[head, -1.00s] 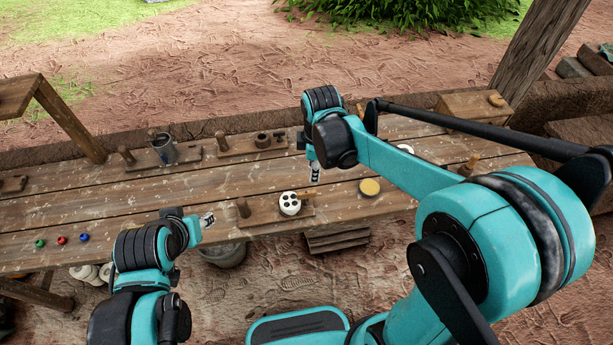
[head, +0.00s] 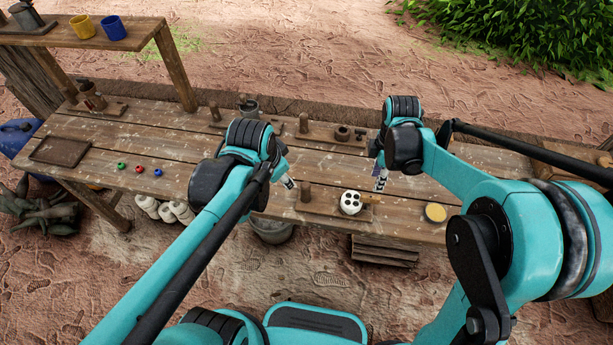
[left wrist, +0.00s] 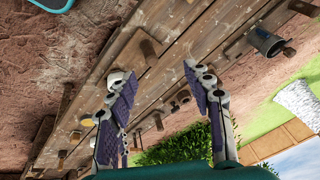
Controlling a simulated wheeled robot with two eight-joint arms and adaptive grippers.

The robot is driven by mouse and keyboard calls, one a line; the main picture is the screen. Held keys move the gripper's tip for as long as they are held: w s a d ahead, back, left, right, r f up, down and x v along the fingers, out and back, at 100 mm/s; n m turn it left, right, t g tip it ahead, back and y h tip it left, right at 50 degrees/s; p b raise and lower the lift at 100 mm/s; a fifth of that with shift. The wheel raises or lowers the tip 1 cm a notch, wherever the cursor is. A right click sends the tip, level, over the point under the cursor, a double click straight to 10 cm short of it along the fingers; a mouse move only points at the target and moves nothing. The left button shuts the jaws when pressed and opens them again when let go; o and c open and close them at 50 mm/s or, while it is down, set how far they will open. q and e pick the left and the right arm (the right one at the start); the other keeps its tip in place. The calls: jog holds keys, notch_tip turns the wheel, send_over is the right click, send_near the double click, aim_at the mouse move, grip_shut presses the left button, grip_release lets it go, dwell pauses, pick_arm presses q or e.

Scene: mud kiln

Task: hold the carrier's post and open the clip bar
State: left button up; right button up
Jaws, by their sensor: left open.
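The carrier (head: 325,212) is a low wooden board near the table's front edge. Its upright round wooden post (head: 305,193) stands at the left end. A white round piece with dark holes (head: 351,203) sits to the right, with a light wooden bar, likely the clip bar (head: 370,198), beside it. My left gripper (head: 290,183) is open and empty, just left of the post in the head view. The left wrist view shows its spread fingers (left wrist: 157,78), with the post (left wrist: 148,48) beyond them. My right gripper (head: 380,182) hangs above the bar's right end; its opening is unclear.
A yellow-topped round item (head: 436,212) lies to the right. Posted boards with a brown cup (head: 342,133) and a metal cup (head: 249,106) stand behind. Green, red and blue beads (head: 139,169) lie left. A bucket (head: 272,230) stands below the front edge.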

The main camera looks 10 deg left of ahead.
pick_arm(q)
jog(key=w+d+f+m+g, duration=0.2)
jog(key=w+d+f+m, duration=0.1)
jog(key=w+f+m, duration=0.3)
jog(key=m+g, duration=0.2)
jog(key=m, duration=0.3)
send_over(306, 191)
jog(key=w, duration=0.2)
jog(key=f, duration=0.6)
jog(key=shift+s+a+f, duration=0.2)
jog(key=shift+a+f, duration=0.05)
jog(key=shift+f, duration=0.8)
notch_tip(306, 191, down, 7)
grip_shut()
